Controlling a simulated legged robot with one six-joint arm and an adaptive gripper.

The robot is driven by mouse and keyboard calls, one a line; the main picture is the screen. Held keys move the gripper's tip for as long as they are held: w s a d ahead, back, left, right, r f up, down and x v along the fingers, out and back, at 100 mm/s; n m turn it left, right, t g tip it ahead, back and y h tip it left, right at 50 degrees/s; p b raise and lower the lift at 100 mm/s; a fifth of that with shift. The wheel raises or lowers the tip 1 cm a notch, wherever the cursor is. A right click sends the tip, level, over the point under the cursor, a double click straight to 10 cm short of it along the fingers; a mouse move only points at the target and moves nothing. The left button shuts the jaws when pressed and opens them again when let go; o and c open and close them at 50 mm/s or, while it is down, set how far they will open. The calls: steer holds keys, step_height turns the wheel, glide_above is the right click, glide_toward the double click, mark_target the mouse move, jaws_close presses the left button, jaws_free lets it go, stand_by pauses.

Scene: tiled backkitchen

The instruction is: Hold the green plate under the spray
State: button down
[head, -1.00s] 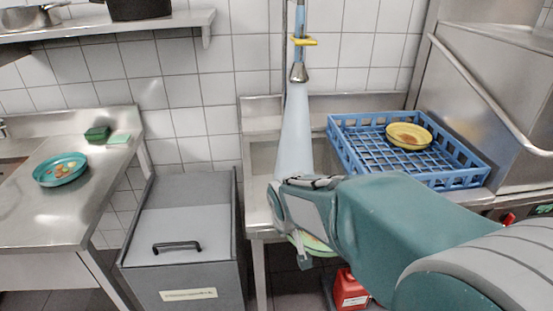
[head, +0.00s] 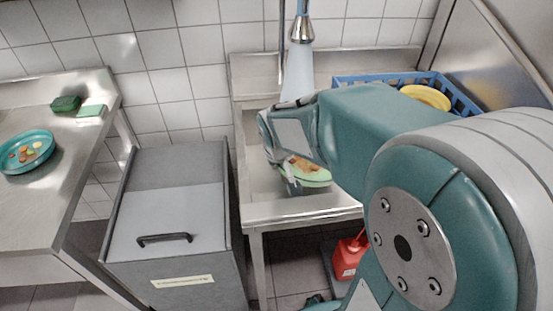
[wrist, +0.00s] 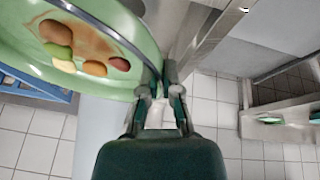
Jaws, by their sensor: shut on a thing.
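The green plate (head: 312,178) is tilted at the front of the sink (head: 262,180), below my wrist in the head view. The wrist view shows the plate (wrist: 125,30) close up, with a brown smear and several food bits on it. My gripper (wrist: 163,78) is shut on its rim. In the head view my wrist hides most of the grip. The spray head (head: 301,29) hangs above the sink. Its pale spray (head: 298,75) runs down behind my wrist. I cannot tell whether it reaches the plate.
A blue rack (head: 375,81) with a yellow plate (head: 427,97) stands right of the spray. On the left counter (head: 50,190) are a teal plate (head: 25,155) with food bits and green sponges (head: 66,103). A grey lidded bin (head: 170,215) and a red container (head: 347,258) stand below.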

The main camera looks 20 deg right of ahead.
steer(key=w+d, duration=0.3)
steer(key=w, duration=0.6)
steer(key=w+d, duration=0.3)
steer(key=w, duration=0.7)
steer(key=shift+w, duration=0.15)
steer(key=shift+d, duration=0.1)
steer(key=d, duration=0.1)
steer(key=s+d, duration=0.1)
steer(key=shift+d, duration=0.4)
stand_by(0.4)
stand_by(0.4)
